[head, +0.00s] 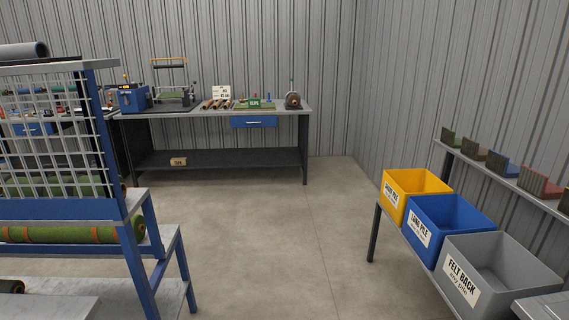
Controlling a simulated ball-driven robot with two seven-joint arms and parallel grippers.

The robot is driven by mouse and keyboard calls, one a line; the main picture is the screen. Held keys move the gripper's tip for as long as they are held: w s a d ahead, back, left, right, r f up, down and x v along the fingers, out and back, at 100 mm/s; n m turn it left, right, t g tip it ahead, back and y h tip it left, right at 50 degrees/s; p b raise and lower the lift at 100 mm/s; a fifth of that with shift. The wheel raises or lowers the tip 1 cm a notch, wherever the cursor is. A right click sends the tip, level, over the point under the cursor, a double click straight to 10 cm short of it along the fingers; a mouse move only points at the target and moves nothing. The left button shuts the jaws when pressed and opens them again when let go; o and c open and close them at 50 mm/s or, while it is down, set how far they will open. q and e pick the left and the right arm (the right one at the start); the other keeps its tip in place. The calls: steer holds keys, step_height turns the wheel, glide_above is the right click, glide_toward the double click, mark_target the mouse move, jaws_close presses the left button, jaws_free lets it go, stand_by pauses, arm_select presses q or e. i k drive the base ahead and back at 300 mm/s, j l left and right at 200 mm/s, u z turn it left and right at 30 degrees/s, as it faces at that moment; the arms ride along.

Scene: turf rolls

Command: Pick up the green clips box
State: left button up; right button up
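A small green box (254,103) with pale lettering, too small to read surely, stands on the workbench (205,111) against the far wall. It looks like the clips box. It sits on or beside a flat green piece, between a white sign (221,93) on the left and a dark roll-shaped item (293,101) on the right. It is well away from me across the floor. Neither of my grippers shows in the head view.
A blue-framed rack (151,245) with wire mesh and turf rolls stands at the left. Yellow (413,191), blue (451,226) and grey (496,270) bins stand on a bench at the right. The concrete floor (270,225) between is clear up to the workbench.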

mark_target(254, 102)
steer(key=i, duration=1.35)
steer(key=i+l+u, duration=0.1)
steer(key=i, duration=1.3)
steer(key=i+u, duration=0.15)
steer(key=i, duration=0.5)
steer(key=i+u, duration=0.15)
steer(key=i, duration=0.45)
steer(key=i+l+u, duration=0.15)
steer(key=i, duration=0.5)
steer(key=i+j, duration=0.15)
steer(key=i, duration=0.35)
steer(key=i+j, duration=0.1)
steer(key=i, duration=0.45)
steer(key=i+j+z, duration=0.45)
steer(key=z, duration=0.15)
steer(key=i+j+z, duration=0.3)
steer(key=j+z, duration=0.3)
steer(key=j, duration=0.15)
steer(key=i+j+z, duration=0.1)
steer(key=j+z, duration=0.2)
steer(key=j, duration=0.1)
